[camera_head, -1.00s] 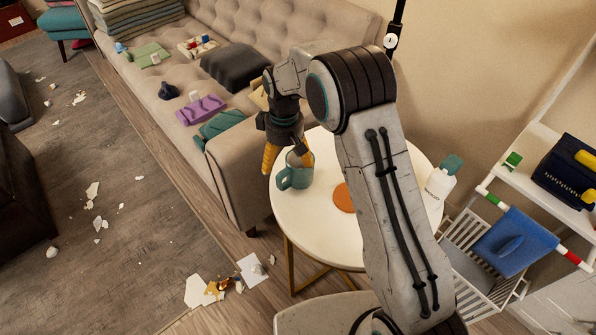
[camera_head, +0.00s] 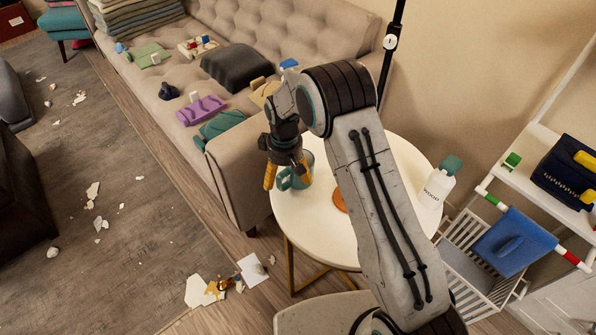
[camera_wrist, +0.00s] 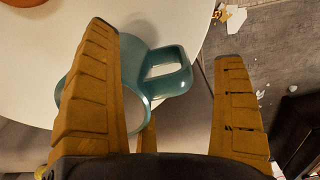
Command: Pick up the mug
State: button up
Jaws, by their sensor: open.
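The teal mug (camera_head: 295,178) stands on the round white side table (camera_head: 300,222), near its left edge. In the head view my gripper (camera_head: 286,180) is over the mug and hides part of it. In the wrist view the mug (camera_wrist: 132,75) lies between my open orange fingers (camera_wrist: 165,75), closer to the left finger, which covers part of its body. Its handle (camera_wrist: 165,72) points toward the right finger, with a gap between them. I cannot tell whether the left finger touches the mug.
An orange disc (camera_head: 339,201) and a white bottle with a teal cap (camera_head: 438,184) are on the table. The sofa (camera_head: 236,150) with folded cloths is close on the left. Paper scraps (camera_head: 203,291) litter the floor. A white shelf (camera_head: 545,180) stands at right.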

grip_shut()
dwell(0.8)
